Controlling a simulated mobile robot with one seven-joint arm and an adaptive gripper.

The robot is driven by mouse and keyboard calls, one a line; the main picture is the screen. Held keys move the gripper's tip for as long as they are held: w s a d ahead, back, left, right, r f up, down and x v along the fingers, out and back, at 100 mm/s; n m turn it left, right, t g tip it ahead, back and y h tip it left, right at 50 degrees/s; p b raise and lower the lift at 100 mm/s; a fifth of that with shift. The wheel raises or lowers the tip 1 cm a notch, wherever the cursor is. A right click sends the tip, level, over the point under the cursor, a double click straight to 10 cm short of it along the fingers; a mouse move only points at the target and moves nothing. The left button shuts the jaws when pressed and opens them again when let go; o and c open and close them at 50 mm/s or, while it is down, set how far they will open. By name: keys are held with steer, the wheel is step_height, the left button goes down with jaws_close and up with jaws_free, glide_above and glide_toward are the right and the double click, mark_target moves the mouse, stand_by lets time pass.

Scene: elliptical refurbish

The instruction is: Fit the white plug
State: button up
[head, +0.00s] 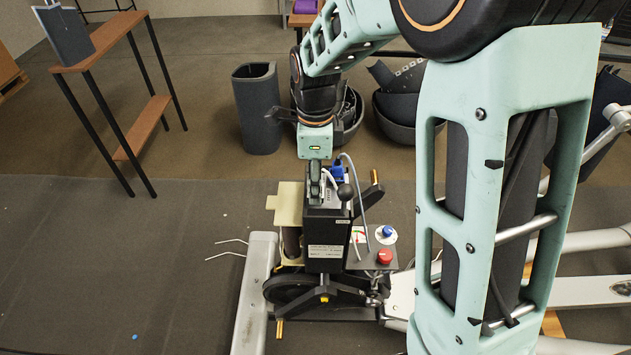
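My gripper (316,192) points down over the top of a black box-shaped unit (326,240) in the middle of the head view. Its fingertips are small and dark against the unit, so I cannot tell whether they are open or shut. A small white piece (329,179), possibly the white plug or its cable, shows just right of the fingers. It is partly hidden, and I cannot tell whether it touches them. A blue connector (337,170) sits beside it on the top of the unit. A grey cable (359,190) arches down to the right.
A panel with a red button (384,256) and a blue button (387,231) is right of the unit. A black wheel (290,290) and grey frame (254,295) lie below. A dark bin (256,110) and wooden table (105,40) stand behind. The left floor is mostly clear.

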steer(key=shift+r, duration=0.1)
step_height(320, 180, up, 12)
steer(key=shift+f, duration=0.1)
stand_by(0.5)
stand_by(0.4)
